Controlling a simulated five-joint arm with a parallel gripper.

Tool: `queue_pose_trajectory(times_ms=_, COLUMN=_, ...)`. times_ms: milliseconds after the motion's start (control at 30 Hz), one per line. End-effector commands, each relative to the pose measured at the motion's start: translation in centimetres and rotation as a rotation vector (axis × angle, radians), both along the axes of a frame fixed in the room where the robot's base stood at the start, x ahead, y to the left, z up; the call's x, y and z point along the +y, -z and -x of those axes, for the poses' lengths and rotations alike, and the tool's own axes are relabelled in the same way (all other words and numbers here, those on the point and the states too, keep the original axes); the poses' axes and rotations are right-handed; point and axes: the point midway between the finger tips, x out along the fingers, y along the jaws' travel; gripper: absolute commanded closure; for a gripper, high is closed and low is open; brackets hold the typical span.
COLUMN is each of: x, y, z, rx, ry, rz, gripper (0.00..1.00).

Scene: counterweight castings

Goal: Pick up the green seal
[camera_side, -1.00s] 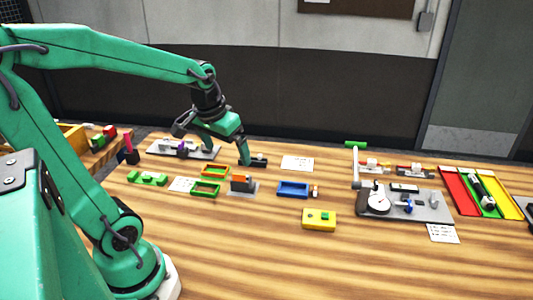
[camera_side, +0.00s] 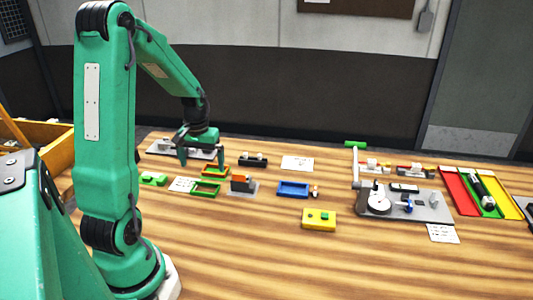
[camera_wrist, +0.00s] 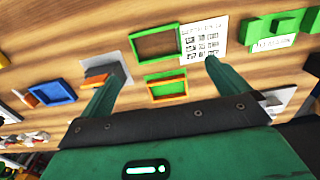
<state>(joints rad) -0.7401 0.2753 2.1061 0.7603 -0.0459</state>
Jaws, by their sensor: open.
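No thing in view is clearly the green seal; several things are green. A green rectangular frame (camera_side: 205,189) lies on the table, and it shows in the wrist view (camera_wrist: 138,47). A stepped green block (camera_side: 152,179) lies to the left, at the upper right of the wrist view (camera_wrist: 288,22). My gripper (camera_side: 199,161) is open and empty above the orange frame. In the wrist view its fingers (camera_wrist: 162,70) stand apart, either side of that frame.
A grey plate with an orange block (camera_side: 243,183) and a blue tray (camera_side: 294,188) lie to the right. A printed card (camera_side: 182,184) lies by the green frame. A yellow box (camera_side: 319,219) stands nearer the front. The front of the table is clear.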

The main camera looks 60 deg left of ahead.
Motion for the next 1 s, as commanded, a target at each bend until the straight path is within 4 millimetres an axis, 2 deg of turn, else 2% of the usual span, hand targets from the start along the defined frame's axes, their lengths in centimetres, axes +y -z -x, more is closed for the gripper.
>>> queue_pose_trajectory(times_ms=167, x=0.0, y=0.2, z=0.0, rx=0.001, ry=-0.001, rz=0.001, gripper=0.0)
queue_pose_trajectory(times_ms=500, x=0.0, y=2.5, z=0.0, rx=0.001, ry=0.0, rz=0.001, gripper=0.0)
queue_pose_trajectory(times_ms=767, x=0.0, y=2.8, z=0.0, rx=0.001, ry=0.001, rz=0.001, gripper=0.0)
queue_pose_trajectory(times_ms=1000, x=-0.2, y=4.6, z=-0.1, rx=0.003, ry=0.001, rz=0.003, gripper=0.0)
